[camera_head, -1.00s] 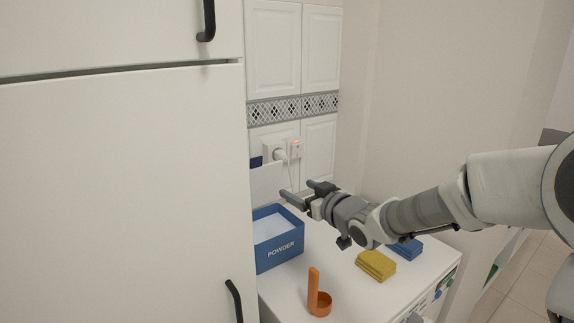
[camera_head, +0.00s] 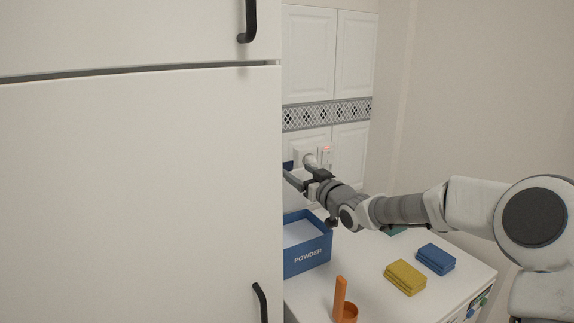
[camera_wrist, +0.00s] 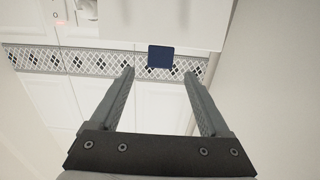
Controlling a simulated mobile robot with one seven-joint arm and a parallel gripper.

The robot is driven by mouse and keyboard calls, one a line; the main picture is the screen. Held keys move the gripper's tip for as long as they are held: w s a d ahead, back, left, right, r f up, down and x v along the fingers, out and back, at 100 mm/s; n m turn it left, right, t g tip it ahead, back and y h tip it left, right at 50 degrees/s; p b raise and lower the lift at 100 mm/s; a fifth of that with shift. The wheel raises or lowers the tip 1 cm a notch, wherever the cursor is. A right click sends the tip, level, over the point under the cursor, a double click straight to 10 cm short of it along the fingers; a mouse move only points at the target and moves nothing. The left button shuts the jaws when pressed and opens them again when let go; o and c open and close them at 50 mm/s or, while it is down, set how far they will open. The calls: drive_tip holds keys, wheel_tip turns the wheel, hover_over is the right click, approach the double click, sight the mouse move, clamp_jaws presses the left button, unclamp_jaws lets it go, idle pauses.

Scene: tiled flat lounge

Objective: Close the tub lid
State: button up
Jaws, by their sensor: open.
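The blue tub marked POWDER (camera_head: 306,258) stands open on the white worktop beside the tall white cabinet, with a pale inside. Its raised lid shows only in part at the back, as a dark blue tab (camera_head: 287,165); the cabinet and my gripper hide the rest. My gripper (camera_head: 296,176) is open and empty, above the tub's back side near the lid. I cannot tell whether a finger touches the lid.
The tall white cabinet (camera_head: 140,190) stands close on the left. A plug (camera_head: 309,158) sits in the wall socket behind my gripper.

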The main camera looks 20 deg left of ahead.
sight(288, 165)
drive_tip(key=shift+x, duration=3.45)
clamp_jaws()
